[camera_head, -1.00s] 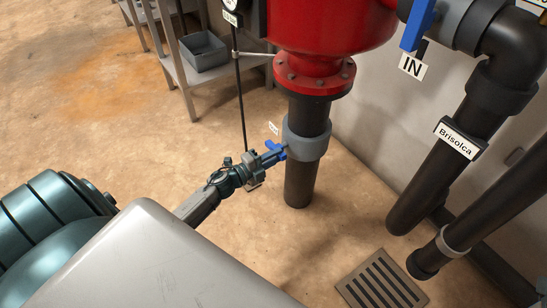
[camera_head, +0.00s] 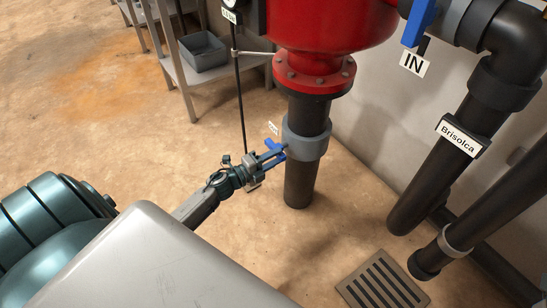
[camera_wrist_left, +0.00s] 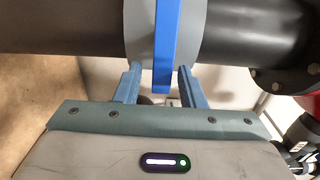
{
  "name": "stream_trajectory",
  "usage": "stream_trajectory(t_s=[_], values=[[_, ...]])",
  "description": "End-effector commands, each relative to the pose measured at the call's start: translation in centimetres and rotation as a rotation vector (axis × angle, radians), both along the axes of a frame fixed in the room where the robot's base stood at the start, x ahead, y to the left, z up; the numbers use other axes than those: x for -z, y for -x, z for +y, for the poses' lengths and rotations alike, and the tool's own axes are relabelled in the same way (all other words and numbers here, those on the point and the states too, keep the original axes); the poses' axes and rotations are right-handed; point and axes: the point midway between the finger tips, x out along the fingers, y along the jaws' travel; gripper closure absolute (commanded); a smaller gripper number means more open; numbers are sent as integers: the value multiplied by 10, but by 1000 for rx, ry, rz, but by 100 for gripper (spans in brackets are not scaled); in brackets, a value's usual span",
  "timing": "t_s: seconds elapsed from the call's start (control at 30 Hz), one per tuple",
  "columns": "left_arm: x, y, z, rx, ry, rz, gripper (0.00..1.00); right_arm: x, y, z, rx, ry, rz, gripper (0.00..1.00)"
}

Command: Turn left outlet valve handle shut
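The blue valve handle (camera_head: 272,128) sits at a grey collar (camera_head: 307,139) on the dark vertical pipe below the red tank. In the left wrist view the blue handle (camera_wrist_left: 163,45) is a long bar across the grey collar (camera_wrist_left: 137,35). My left gripper (camera_head: 275,153) is at the handle in the head view. In the left wrist view its two fingers (camera_wrist_left: 160,82) are apart, with the end of the bar between them and a gap on each side. My right gripper is not in view.
The red tank (camera_head: 335,25) stands above the valve. Dark pipes (camera_head: 440,175) and a floor drain (camera_head: 382,285) lie to the right. A metal shelf (camera_head: 185,65) stands behind; floor at left is open.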

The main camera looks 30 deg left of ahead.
Motion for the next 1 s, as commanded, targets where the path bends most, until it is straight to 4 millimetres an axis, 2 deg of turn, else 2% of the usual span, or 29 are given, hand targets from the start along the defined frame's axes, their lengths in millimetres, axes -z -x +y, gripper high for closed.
stream_trajectory(t_s=[0.37, 0.47, 0.8, 1.0], values=[[-1, 3, 2, -1, 2, 0, 59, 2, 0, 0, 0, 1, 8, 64], [0, 14, 7, 0, 0, 1, 59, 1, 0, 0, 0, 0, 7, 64], [-1, 73, 30, 1, 0, 3, 59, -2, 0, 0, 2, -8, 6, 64], [-1, 94, 39, 1, 1, 1, 59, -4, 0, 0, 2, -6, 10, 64]])
